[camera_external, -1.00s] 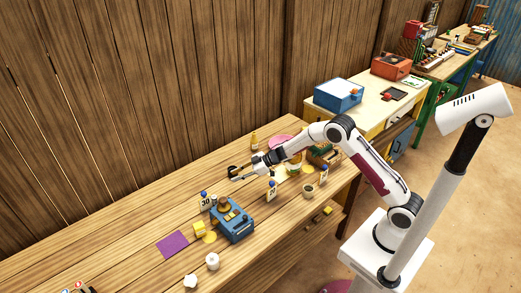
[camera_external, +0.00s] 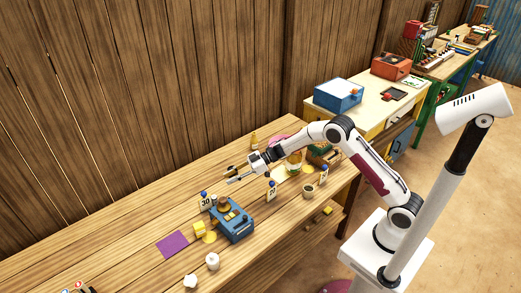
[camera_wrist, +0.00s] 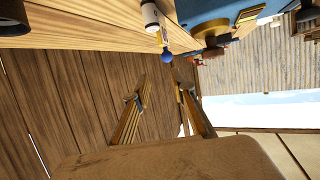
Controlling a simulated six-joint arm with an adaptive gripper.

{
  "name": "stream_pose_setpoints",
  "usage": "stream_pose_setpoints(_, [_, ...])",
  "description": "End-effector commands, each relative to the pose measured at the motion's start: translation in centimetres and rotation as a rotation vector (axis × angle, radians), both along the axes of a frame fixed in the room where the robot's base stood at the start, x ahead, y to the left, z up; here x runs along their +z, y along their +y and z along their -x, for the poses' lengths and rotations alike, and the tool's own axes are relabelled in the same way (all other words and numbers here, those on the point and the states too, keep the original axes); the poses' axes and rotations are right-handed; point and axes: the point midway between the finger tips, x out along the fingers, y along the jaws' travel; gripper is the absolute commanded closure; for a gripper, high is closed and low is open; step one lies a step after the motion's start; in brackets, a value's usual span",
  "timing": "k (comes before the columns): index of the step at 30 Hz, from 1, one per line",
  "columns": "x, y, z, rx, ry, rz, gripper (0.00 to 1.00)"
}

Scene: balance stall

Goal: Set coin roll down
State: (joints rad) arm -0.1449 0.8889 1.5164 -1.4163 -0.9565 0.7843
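My gripper (camera_external: 234,177) is over the far middle part of the wooden table, pointing left. In the wrist view my gripper (camera_wrist: 160,92) has its two fingers apart, with nothing visible between them. A small brown and dark object (camera_external: 232,168) shows right beside the fingers in the external view. It is too small to tell whether it is the coin roll, or whether it touches the fingers. The blue balance box (camera_external: 234,227) stands nearer the front, with a brown round piece on top. Its blue body (camera_wrist: 205,10) also shows at the top of the wrist view.
A number 30 sign (camera_external: 205,202) stands left of the box, and another number sign (camera_external: 271,190) right of it. A yellow block (camera_external: 199,228), purple mat (camera_external: 172,245), white cup (camera_external: 212,261) and olive cup (camera_external: 308,191) are on the table. The table's left part is mostly clear.

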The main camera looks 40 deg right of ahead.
Motion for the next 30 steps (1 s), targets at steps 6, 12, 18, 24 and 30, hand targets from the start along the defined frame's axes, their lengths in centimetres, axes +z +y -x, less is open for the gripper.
stream_pose_setpoints(6, [-2.0,0.0,0.0,-0.001,0.003,0.0,0.75])
stream_pose_setpoints(12, [-4.6,0.0,0.0,-0.001,0.003,0.0,0.75])
stream_pose_setpoints(18, [-7.1,0.0,0.0,0.0,0.003,0.0,0.75])
stream_pose_setpoints(24, [-8.1,0.8,-0.3,0.0,-0.001,0.0,0.75])
stream_pose_setpoints(30, [-8.2,1.1,-0.5,-0.001,0.0,0.0,0.75])
